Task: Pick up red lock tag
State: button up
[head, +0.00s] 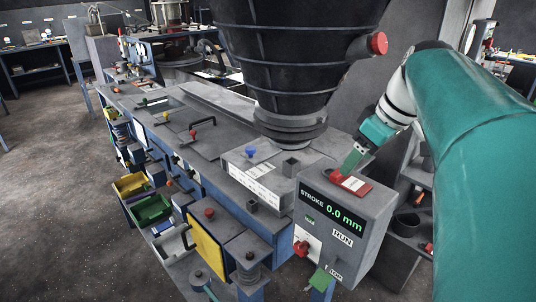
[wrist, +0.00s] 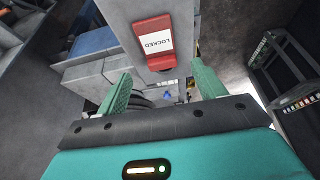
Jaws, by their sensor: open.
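The red lock tag (head: 353,185) lies on top of the grey control box (head: 372,215) with the "STROKE 0.0 mm" display. In the wrist view the tag (wrist: 153,41) is red with a white label reading "LOCKED". My gripper (head: 352,164) is just above the tag's back left part in the head view. In the wrist view my gripper's (wrist: 161,70) two green fingers are spread wide with nothing between them. The tag appears just beyond the fingertips, roughly centred between them. Whether a fingertip touches the tag I cannot tell.
A large black ribbed hopper (head: 295,60) stands left of my arm. A long grey bench (head: 190,135) with handles and knobs runs to the back left. A red knob (head: 301,248) and a green tab (head: 319,278) are on the box's front. A shelf (wrist: 290,75) stands right.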

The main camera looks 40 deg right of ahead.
aim_at(346, 179)
jog(key=x, duration=0.5)
jog(key=shift+w, duration=0.15)
jog(key=shift+r, duration=0.1)
jog(key=c, duration=1.1)
jog(key=shift+o, duration=0.2)
